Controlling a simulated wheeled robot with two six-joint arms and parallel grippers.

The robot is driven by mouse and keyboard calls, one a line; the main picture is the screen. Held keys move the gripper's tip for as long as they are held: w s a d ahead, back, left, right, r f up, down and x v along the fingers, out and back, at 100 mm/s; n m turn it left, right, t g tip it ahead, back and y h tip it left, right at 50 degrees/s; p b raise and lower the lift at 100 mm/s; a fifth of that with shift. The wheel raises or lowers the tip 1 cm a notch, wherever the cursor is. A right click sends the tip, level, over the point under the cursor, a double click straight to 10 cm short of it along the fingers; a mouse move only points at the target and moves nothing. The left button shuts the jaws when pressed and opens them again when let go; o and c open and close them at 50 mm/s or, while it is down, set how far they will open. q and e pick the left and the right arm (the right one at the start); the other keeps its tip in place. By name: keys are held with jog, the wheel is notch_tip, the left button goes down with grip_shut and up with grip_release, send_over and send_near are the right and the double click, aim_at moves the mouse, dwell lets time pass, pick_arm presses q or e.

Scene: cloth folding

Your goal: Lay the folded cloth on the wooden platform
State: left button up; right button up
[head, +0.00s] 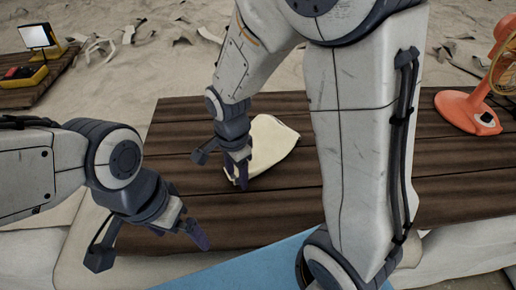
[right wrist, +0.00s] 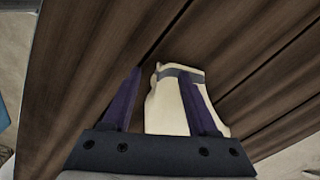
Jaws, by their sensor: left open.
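The folded cream cloth (head: 272,143) lies on the dark wooden platform (head: 420,165), left of centre. It also shows in the right wrist view (right wrist: 168,112), with a grey band near its far end. My right gripper (head: 241,178) points down at the cloth's left side. Its fingers stand apart in the right wrist view (right wrist: 160,105), one left of the cloth and one in front of it. Whether they touch the cloth I cannot tell. My left gripper (head: 201,238) is open and empty over the platform's front left part.
An orange fan (head: 468,110) stands on the platform at the right. A blue surface (head: 250,268) lies at the front. A small wooden table (head: 35,90) with a lamp (head: 37,36) is at the back left. My right arm hides part of the platform.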

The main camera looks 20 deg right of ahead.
jog(key=shift+r, duration=0.15)
jog(key=s+a+r+p, duration=0.3)
jog(key=r+p, duration=0.6)
jog(key=r, duration=0.1)
jog(key=shift+p, duration=0.35)
jog(key=shift+w+d+f, duration=0.15)
jog(key=shift+d+f, duration=0.05)
jog(key=shift+f, duration=0.1)
jog(key=c, duration=1)
jog(key=w+d+f, duration=0.2)
jog(key=d+f, duration=0.1)
jog(key=d, duration=0.1)
jog(key=shift+w+f, duration=0.25)
jog(key=shift+f, duration=0.05)
jog(key=shift+w+d+f, duration=0.1)
jog(key=shift+d+f, duration=0.05)
jog(key=shift+f, duration=0.4)
jog(key=shift+d+f, duration=0.15)
jog(key=shift+f, duration=0.9)
